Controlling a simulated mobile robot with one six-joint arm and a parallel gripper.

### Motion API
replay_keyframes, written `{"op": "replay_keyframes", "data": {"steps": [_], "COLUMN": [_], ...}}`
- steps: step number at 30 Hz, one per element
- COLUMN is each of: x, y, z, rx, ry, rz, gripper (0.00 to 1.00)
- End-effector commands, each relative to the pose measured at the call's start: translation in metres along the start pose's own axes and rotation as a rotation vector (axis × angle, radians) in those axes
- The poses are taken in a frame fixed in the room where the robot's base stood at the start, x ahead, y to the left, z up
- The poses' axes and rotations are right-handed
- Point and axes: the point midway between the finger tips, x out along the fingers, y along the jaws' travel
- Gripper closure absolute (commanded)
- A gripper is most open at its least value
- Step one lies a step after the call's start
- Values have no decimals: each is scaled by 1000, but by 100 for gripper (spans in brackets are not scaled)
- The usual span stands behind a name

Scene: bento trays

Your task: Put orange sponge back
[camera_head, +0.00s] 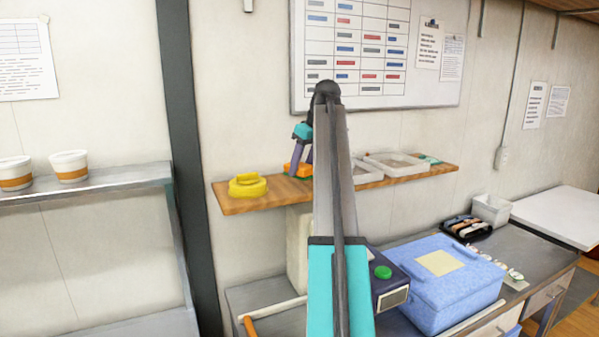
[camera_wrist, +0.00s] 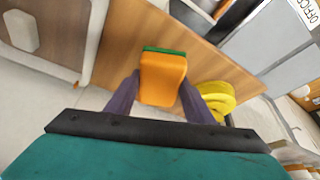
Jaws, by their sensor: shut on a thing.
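The orange sponge (camera_wrist: 162,80) has a green layer on its far side in the wrist view. My gripper (camera_wrist: 161,85) is shut on it, with one dark finger on each side. In the head view the sponge (camera_head: 297,169) shows at the wooden wall shelf (camera_head: 238,205), just left of my arm, which hides part of it. My gripper (camera_head: 303,158) reaches down to it there. The sponge is over or on the shelf; I cannot tell whether it touches the board.
A yellow round object (camera_head: 248,186) sits on the shelf left of the sponge. Below are a blue box (camera_head: 450,290) and a dark device with a green button (camera_head: 383,272). Bare shelf lies around the yellow object.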

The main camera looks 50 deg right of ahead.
Motion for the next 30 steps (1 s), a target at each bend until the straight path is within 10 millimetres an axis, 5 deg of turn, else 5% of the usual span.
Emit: {"op": "replay_keyframes", "data": {"steps": [17, 30], "x": [3, 29], "y": [5, 8], "z": [-7, 0], "rx": [1, 3], "ry": [0, -1], "rz": [0, 0], "gripper": [70, 70]}}
